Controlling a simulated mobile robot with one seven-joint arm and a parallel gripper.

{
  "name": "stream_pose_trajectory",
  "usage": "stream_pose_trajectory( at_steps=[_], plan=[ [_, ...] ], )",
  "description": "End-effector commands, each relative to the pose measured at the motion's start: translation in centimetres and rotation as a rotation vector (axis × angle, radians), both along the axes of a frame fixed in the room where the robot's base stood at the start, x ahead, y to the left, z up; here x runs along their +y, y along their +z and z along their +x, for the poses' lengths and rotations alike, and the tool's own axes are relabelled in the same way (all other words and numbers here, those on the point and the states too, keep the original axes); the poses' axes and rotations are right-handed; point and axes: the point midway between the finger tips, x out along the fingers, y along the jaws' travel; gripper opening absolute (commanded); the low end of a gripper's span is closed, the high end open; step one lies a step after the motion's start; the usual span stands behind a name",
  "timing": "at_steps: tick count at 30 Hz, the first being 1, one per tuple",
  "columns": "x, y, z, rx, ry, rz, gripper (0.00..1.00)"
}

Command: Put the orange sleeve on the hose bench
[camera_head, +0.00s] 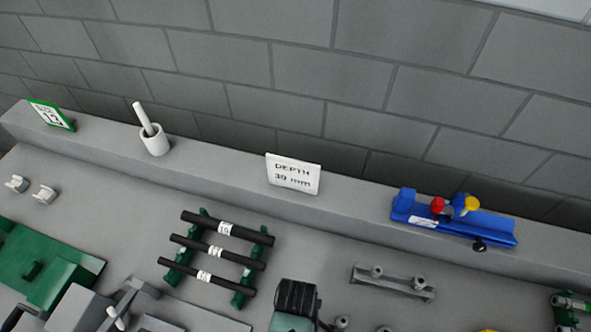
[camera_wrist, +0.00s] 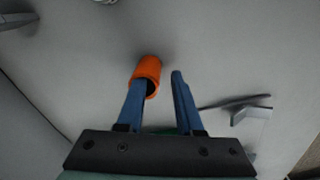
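The orange sleeve (camera_wrist: 148,72) lies on a grey surface in the wrist view, with its dark open end facing my gripper. My gripper (camera_wrist: 161,82) has two blue fingers spread apart with a clear gap between them. The left finger overlaps the near end of the sleeve in the picture; I cannot tell whether they touch. The sleeve is not visible in the head view. There, black hoses (camera_head: 220,248) with white labels lie across a green rack (camera_head: 240,294) on the grey bench.
A blue fixture (camera_head: 455,226) with red and yellow knobs, a "DEPTH 39 mm" sign (camera_head: 293,174) and a white cup (camera_head: 154,141) stand on the back ledge. A metal bracket (camera_head: 392,284) is at right, and green equipment (camera_head: 45,265) at left. A grey block (camera_wrist: 250,116) lies right of my fingers.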

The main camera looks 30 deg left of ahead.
Motion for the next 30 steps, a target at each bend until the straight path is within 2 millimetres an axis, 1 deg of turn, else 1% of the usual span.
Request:
stream_pose_trajectory(
  at_steps=[7,11,14,24,27,30],
  plan=[
    [0.0,0.1,0.0,0.0,0.0,0.0,0.38],
    [0.0,0.8,0.0,-0.001,0.0,0.0,0.38],
    [0.0,2.2,0.1,-0.003,0.0,0.001,0.38],
    [0.0,9.3,0.1,-0.004,0.0,0.002,0.38],
    [0.0,10.8,0.1,-0.003,0.0,0.001,0.38],
    [0.0,11.8,0.1,-0.002,0.0,0.001,0.38]
  ],
)
